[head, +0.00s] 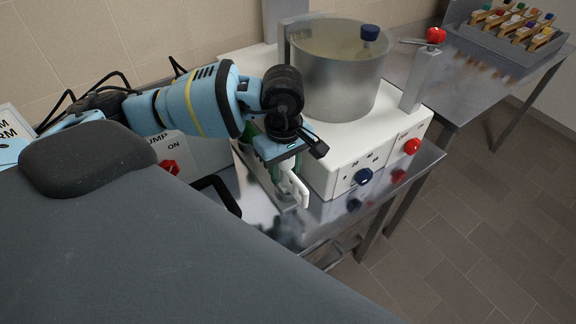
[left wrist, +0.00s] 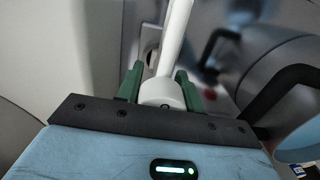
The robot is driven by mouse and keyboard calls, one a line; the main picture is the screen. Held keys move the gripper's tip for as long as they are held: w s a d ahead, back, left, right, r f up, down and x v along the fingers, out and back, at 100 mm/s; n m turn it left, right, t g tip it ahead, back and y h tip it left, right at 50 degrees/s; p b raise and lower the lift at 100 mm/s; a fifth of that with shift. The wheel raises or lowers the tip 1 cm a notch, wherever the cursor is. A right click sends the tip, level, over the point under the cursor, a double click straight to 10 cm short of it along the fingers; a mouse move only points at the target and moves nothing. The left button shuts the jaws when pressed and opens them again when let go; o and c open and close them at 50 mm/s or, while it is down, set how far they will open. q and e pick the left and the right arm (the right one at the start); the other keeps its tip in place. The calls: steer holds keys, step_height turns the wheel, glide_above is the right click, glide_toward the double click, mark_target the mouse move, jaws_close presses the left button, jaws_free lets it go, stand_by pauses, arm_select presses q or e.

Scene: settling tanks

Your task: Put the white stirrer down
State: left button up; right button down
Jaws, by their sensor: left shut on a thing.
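The white stirrer (head: 300,191) is in my left gripper (head: 285,178), just above the steel table in front of the white machine. In the left wrist view the stirrer (left wrist: 174,42) has a thick round end between the green fingers of the left gripper (left wrist: 160,88), and its thin rod runs away from them. The fingers are shut on that thick end. In the head view most of the stirrer is hidden by the gripper. My right gripper is not in view.
A steel tank (head: 335,85) stands on the white machine (head: 325,158), which has a blue knob (head: 363,176) and a red knob (head: 412,146). A narrow strip of steel table (head: 335,209) is bare in front. A rack (head: 500,50) of coloured-top items stands at the back right.

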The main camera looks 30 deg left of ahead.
arm_select(q)
steer(key=o, duration=1.1)
steer(key=shift+c, duration=0.2)
step_height(320, 180, up, 12)
steer(key=shift+w+a+r, duration=0.1)
steer(key=shift+a+r, duration=0.05)
stand_by(0.4)
